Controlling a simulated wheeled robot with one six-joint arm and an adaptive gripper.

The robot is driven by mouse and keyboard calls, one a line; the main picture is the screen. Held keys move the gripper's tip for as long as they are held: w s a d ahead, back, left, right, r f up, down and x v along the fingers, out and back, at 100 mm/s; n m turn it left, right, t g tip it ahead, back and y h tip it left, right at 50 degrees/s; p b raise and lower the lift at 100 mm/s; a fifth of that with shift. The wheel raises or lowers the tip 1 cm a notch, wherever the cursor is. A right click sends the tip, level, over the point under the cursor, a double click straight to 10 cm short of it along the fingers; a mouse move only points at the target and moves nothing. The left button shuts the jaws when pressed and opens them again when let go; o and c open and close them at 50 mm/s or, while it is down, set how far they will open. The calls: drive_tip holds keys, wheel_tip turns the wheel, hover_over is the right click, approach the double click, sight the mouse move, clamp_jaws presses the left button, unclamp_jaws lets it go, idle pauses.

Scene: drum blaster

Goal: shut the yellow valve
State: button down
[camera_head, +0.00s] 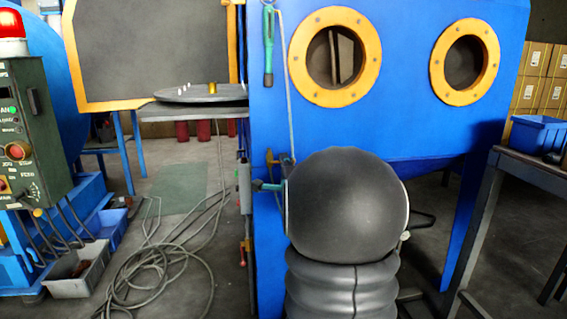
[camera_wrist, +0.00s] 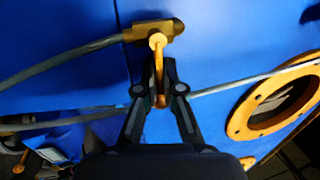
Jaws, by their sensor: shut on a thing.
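The yellow valve (camera_wrist: 137,32) is on the blue cabinet wall at the top of the wrist view, with a grey hose (camera_wrist: 62,62) leading off to the left. Its yellow lever (camera_wrist: 159,62) points down in that view, roughly across the valve body. My gripper (camera_wrist: 161,84) is shut on the lever, with one dark finger on each side of its lower part. I cannot make out the lever there.
The blue cabinet (camera_head: 400,125) has two orange-ringed portholes (camera_head: 298,57). A control box (camera_head: 22,135) stands at the left. Loose cables (camera_head: 150,270) and a grey bin (camera_head: 78,270) lie on the floor. A dark table (camera_head: 540,170) with a blue bin (camera_head: 538,133) is at the right.

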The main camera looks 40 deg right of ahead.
drive_tip(key=c, duration=1.4)
unclamp_jaws()
drive_tip(key=shift+s+d+r, duration=0.1)
drive_tip(key=shift+s+d, duration=0.15)
drive_tip(key=shift+d, duration=0.1)
drive_tip(key=o, duration=0.3)
drive_tip(key=shift+s+d+h, duration=0.15)
drive_tip(key=shift+d+h, duration=0.1)
drive_tip(key=shift+h, duration=0.05)
drive_tip(key=shift+a, duration=0.3)
drive_tip(key=v, duration=1.1)
drive_tip(key=shift+s, duration=0.4)
drive_tip(key=shift+a, duration=0.15)
